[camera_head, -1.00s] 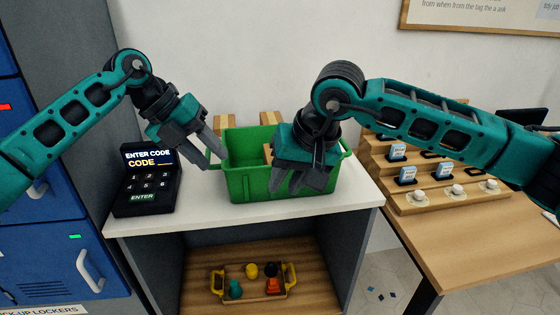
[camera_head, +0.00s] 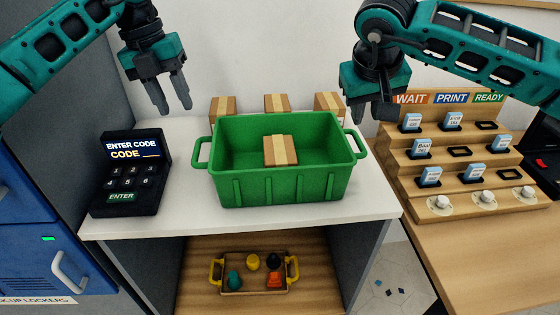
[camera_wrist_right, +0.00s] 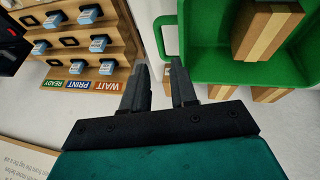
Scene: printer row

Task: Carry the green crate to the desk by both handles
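The green crate (camera_head: 285,190) stands upright on the white counter top (camera_head: 330,222), with one taped cardboard box (camera_head: 281,151) inside. Its left handle (camera_head: 197,152) and right handle (camera_head: 360,144) stick out from the ends and are free. My left gripper (camera_head: 176,108) is open and empty, above and left of the left handle. My right gripper (camera_head: 372,114) is above the right handle, not touching it. The right wrist view shows its fingers (camera_wrist_right: 160,72) apart and empty, with the handle (camera_wrist_right: 160,34) beyond the tips. The wooden desk (camera_head: 480,250) is at the right.
A keypad terminal (camera_head: 130,172) stands left of the crate. Several cardboard boxes (camera_head: 277,103) stand behind it. A stepped card rack (camera_head: 450,150) fills the desk's back part; its front is bare. A small tray (camera_head: 240,289) with coloured objects sits on the shelf below.

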